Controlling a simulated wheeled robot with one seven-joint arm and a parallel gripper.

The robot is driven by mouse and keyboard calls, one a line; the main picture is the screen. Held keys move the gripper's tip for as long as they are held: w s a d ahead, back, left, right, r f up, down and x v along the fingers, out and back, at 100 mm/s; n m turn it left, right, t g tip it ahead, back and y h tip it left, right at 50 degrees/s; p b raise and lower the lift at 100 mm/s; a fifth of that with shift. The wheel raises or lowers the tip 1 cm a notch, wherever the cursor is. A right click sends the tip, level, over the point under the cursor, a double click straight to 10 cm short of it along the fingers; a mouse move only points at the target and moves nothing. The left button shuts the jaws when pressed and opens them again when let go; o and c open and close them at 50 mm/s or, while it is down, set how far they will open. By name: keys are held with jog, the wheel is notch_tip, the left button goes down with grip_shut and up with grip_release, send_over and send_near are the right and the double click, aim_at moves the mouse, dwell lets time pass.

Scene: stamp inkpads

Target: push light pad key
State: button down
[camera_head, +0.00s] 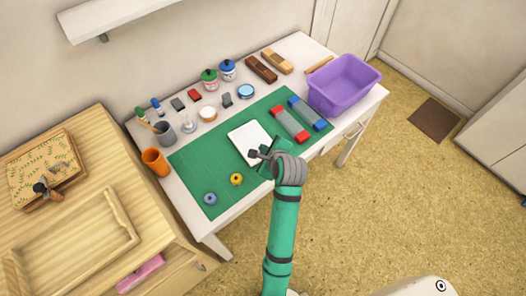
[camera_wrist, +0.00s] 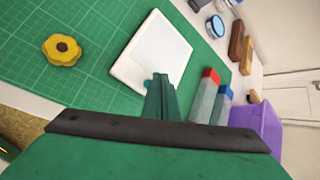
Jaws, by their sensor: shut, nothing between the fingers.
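The light pad (camera_head: 248,134) is a flat white rectangle lying on the green cutting mat (camera_head: 200,168) in the head view. It also shows in the wrist view (camera_wrist: 153,45), with a pale surface and rim. I cannot make out its key in either view. My gripper (camera_head: 266,153) is at the pad's near side, low over the mat. In the wrist view my green fingers (camera_wrist: 160,80) are together and empty, their tips overlapping the pad's near edge. I cannot tell whether they touch it. My arm hides part of the mat in the head view.
Red-ended (camera_head: 290,124) and blue-ended (camera_head: 307,113) blocks lie right of the pad. A purple bin (camera_head: 343,88) stands at the table's right end. A yellow flower-shaped piece (camera_head: 236,179) and a blue one (camera_head: 210,198) lie at the front left. Jars and inkpads line the back.

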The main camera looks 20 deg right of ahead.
jog(key=shift+w, duration=0.2)
jog(key=shift+s+d+f, duration=0.2)
jog(key=shift+s, duration=0.05)
jog(key=shift+a+f, duration=0.25)
jog(key=shift+a, duration=0.1)
jog(key=shift+s+d, duration=0.15)
jog(key=shift+d, duration=0.05)
